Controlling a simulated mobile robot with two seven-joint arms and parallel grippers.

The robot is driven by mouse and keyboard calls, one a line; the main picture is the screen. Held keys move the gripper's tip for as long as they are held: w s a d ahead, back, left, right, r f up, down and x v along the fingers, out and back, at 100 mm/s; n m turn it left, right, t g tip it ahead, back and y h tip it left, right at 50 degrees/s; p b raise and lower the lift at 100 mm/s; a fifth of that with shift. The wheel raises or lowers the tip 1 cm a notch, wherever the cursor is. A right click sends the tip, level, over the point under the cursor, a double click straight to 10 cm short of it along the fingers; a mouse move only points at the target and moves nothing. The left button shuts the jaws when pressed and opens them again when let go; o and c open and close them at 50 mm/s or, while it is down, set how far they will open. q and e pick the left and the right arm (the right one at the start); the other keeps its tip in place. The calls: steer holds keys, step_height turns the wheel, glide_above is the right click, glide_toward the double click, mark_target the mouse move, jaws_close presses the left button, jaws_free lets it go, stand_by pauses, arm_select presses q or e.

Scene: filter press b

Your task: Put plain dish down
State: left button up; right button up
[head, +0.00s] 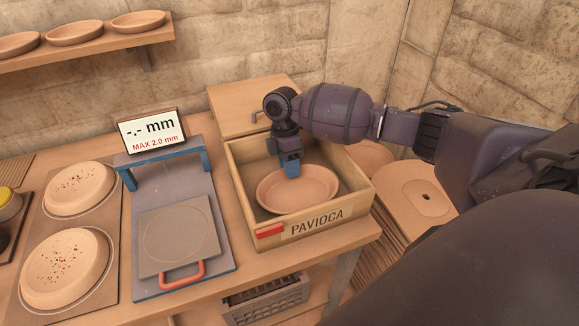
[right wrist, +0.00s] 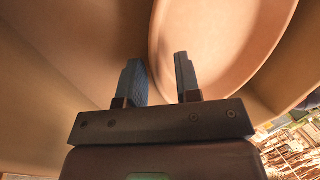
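The plain dish (head: 298,190), smooth clay without spots, lies in the wooden crate marked PAVIOCA (head: 318,224). My right gripper (head: 290,170) reaches down into the crate at the dish's far left rim. In the right wrist view the two fingers (right wrist: 159,58) stand apart, with a clear gap between them. The dish's rim (right wrist: 215,45) shows just beyond the gap and behind the right finger; I cannot tell whether a finger touches it. My left gripper is not in view.
Left of the crate stands a gauge with display (head: 152,130) reading "-.- mm" and a red-handled plate (head: 178,236). Two spotted dishes (head: 66,268) lie at far left. A shelf (head: 90,48) holds more dishes. A lidded box (head: 250,100) stands behind the crate.

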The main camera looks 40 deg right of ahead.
steer(key=v, duration=1.1)
steer(key=shift+r+p, duration=0.3)
steer(key=shift+r, duration=0.05)
steer(key=shift+w, duration=0.15)
